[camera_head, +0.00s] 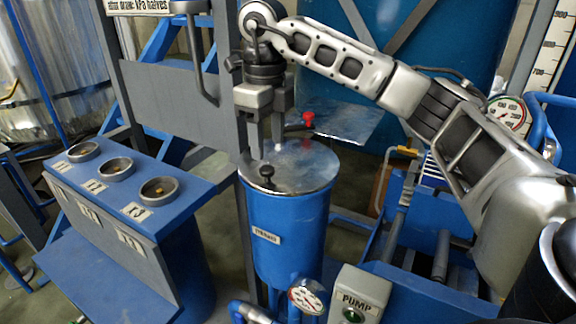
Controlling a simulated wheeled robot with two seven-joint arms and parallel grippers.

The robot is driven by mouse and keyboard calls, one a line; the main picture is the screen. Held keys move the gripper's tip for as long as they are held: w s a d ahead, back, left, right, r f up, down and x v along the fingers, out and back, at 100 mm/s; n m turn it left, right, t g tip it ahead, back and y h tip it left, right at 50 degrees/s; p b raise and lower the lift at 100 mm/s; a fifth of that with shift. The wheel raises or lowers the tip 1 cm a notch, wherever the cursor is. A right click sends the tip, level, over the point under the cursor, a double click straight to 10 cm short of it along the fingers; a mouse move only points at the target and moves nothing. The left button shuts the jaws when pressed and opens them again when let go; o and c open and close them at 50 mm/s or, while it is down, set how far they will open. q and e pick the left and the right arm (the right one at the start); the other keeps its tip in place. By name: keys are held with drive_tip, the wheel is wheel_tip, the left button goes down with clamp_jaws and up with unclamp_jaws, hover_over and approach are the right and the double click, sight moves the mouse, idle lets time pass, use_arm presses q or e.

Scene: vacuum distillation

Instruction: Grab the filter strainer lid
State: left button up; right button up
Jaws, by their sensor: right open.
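The filter strainer is a blue cylinder labelled as a strainer (287,235). Its round, shiny metal lid (308,172) lies flat on top, with a small black knob (267,171) near the lid's left front side. My right gripper (266,138) reaches in from the upper right and points down over the left part of the lid. Its jaws are open and empty, above the knob and seemingly apart from it. My left gripper is out of view.
A grey upright panel (165,100) stands close on the left of my gripper. A red knob (308,118) is just behind the lid. A blue console with several round cups (116,168) is at left. A PUMP box (358,296) and gauge (308,296) stand in front.

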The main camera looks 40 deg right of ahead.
sight(267, 168)
wheel_tip(267, 168, down, 6)
drive_tip(key=shift+w+a+r+p, duration=0.15)
drive_tip(key=shift+r+p, duration=0.05)
drive_tip(key=shift+p, duration=0.1)
drive_tip(key=shift+c, duration=0.3)
clamp_jaws()
